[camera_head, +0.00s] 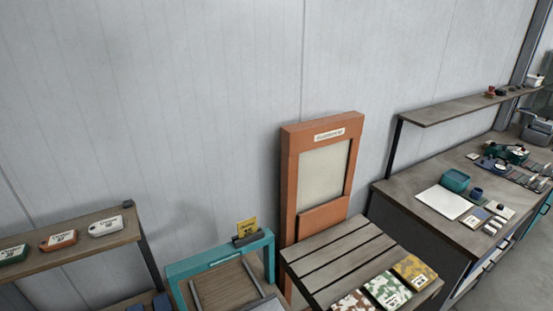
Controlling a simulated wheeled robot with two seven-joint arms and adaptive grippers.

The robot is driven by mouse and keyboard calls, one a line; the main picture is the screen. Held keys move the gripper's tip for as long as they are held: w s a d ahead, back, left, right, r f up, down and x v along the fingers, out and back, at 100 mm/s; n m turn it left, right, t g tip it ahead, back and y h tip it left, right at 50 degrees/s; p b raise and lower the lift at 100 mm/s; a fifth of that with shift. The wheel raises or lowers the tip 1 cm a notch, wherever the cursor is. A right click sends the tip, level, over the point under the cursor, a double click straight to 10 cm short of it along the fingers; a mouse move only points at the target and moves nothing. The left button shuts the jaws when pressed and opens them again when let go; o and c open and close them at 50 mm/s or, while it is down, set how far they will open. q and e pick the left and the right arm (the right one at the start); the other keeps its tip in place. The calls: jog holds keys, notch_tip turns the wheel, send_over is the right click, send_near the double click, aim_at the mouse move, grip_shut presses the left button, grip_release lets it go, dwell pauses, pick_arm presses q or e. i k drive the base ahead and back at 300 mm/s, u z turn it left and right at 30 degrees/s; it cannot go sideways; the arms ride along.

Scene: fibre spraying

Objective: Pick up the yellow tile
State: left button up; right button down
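A tile with a mottled yellow pattern and a white label (415,271) lies flat near the right front edge of a grey slatted table (330,252). A green-and-white patterned tile (388,290) lies just to its left. A brown-and-white patterned tile (353,303) is further left, cut by the bottom of the picture. A small yellow card (246,228) stands upright in a dark holder on the teal frame. Neither of my grippers shows in the head view.
An orange frame with a pale panel (323,172) stands behind the slatted table. A teal frame (215,256) is left of it. A shelf (75,241) with several labelled items is at far left. A workbench (425,186) with a teal bin (455,180) is at right.

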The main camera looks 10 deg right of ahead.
aim_at(414, 272)
jog(key=k, duration=0.4)
jog(key=z, duration=1.05)
jog(key=i, duration=0.2)
jog(key=z, duration=0.3)
